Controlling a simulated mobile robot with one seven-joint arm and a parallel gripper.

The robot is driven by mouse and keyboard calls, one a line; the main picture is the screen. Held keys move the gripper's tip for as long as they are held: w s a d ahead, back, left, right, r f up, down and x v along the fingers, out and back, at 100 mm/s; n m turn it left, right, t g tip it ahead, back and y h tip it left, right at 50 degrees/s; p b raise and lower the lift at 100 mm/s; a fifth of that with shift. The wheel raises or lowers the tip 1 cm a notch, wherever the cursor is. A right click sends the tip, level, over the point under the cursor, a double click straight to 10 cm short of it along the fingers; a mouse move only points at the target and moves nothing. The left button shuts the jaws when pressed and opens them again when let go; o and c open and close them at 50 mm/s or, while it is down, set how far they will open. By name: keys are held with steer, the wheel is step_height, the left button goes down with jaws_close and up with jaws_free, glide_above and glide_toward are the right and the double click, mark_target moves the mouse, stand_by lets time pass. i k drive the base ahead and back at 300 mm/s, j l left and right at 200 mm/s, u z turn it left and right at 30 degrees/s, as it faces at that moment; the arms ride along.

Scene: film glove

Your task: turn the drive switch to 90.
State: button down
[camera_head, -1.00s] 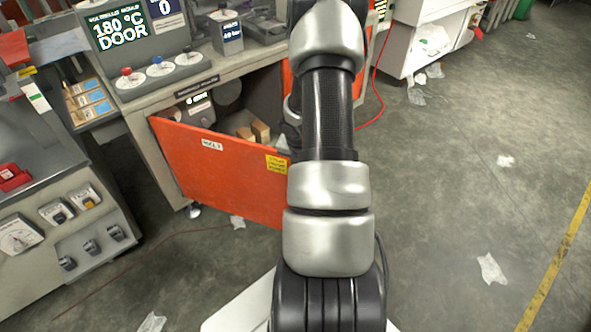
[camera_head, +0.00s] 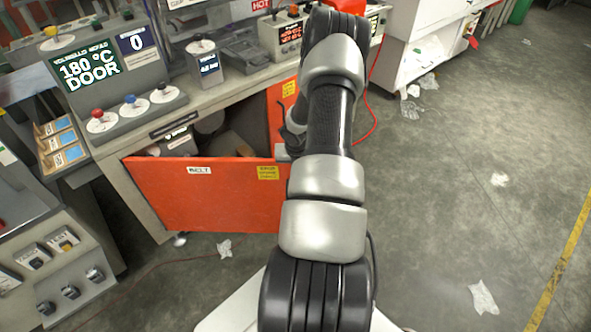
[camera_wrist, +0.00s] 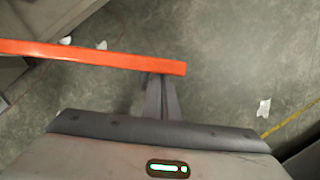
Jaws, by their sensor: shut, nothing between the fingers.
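Knobs with red, blue and black tops (camera_head: 131,102) stand on round white dials on the grey panel below the "180 °C DOOR" display (camera_head: 90,68). I cannot tell which control is the drive switch; the labels are too small. An orange door (camera_head: 205,195) stands partly open below the bench. My arm hides most of my gripper in the head view. In the wrist view my gripper (camera_wrist: 161,95) is shut and empty, its fingers close to the free end of the orange door (camera_wrist: 110,60). I cannot tell whether they touch it.
A grey console (camera_head: 60,265) with several switches stands at the lower left. A small display (camera_head: 136,41) reads 0. A red cable (camera_head: 372,100) hangs to the floor at right. Scraps of plastic (camera_head: 483,298) lie on the otherwise open floor at right.

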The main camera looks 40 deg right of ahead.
mark_target(53, 31)
steer(key=i+l, duration=0.45)
steer(key=l, duration=0.2)
steer(key=i+l, duration=0.35)
steer(key=i, duration=0.2)
steer(key=k, duration=0.15)
steer(key=l+u, duration=0.05)
